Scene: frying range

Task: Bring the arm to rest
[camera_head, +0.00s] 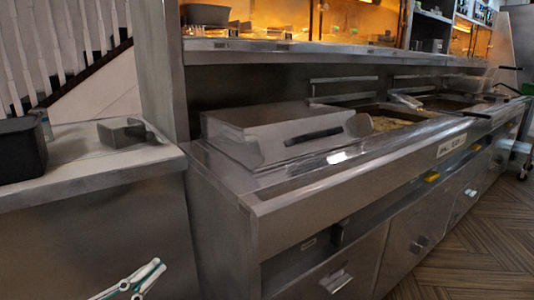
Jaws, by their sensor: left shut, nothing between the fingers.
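My left gripper (148,275) shows at the bottom left of the head view, with pale linkages and dark green edges. It is shut and empty, in front of the metal face of the left counter (95,235). Only its front part shows; the rest of the left arm is cut off by the bottom edge. My right gripper is not in view.
The steel frying range (330,190) runs from the middle to the far right, with a lidded section (275,135) and open fryers (390,118). A black container (20,150) and a metal box (122,132) stand on the left counter. Wooden floor (480,240) is clear at right.

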